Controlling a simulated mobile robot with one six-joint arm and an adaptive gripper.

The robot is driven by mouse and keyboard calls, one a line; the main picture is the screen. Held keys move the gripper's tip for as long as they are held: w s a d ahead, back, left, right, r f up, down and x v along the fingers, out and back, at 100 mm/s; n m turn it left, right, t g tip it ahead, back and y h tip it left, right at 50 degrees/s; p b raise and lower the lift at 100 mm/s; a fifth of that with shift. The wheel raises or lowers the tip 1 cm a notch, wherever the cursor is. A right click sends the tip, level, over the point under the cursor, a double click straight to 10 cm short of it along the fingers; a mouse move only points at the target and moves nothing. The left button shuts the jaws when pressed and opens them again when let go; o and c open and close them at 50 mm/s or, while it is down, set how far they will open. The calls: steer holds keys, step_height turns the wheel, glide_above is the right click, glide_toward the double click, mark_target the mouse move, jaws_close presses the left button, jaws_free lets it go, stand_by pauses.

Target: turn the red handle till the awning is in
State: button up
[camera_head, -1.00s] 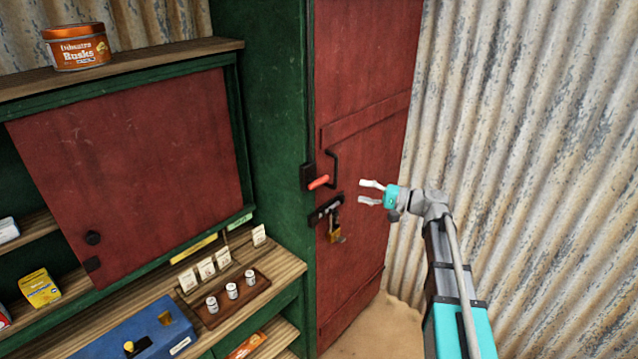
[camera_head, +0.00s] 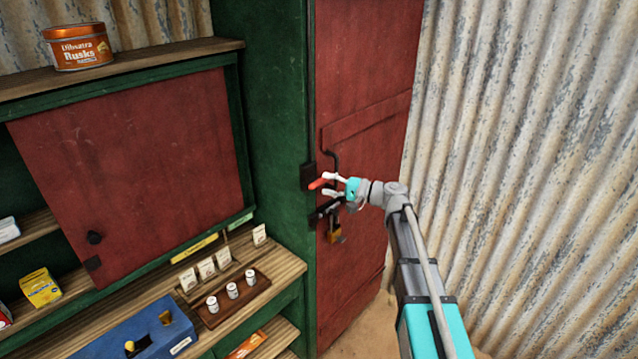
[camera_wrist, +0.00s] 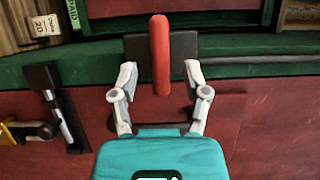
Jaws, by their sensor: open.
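The red handle (camera_head: 318,184) sticks out from a dark plate (camera_head: 307,176) on the green post beside the red door. In the wrist view the red handle (camera_wrist: 160,55) stands between the two pale fingers, with the dark plate (camera_wrist: 184,72) behind it. My gripper (camera_head: 328,185) is open at the handle's outer end in the head view; in the wrist view my gripper (camera_wrist: 160,82) has a gap on each side of the handle. The awning is not seen in either view.
A brass padlock (camera_head: 335,236) hangs from a dark hasp (camera_head: 325,212) just below the handle. A counter (camera_head: 282,266) with small canisters and a blue box (camera_head: 150,335) is at left. A corrugated wall (camera_head: 520,150) stands at right.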

mark_target(322, 183)
steer(key=shift+x, duration=1.55)
jaws_close()
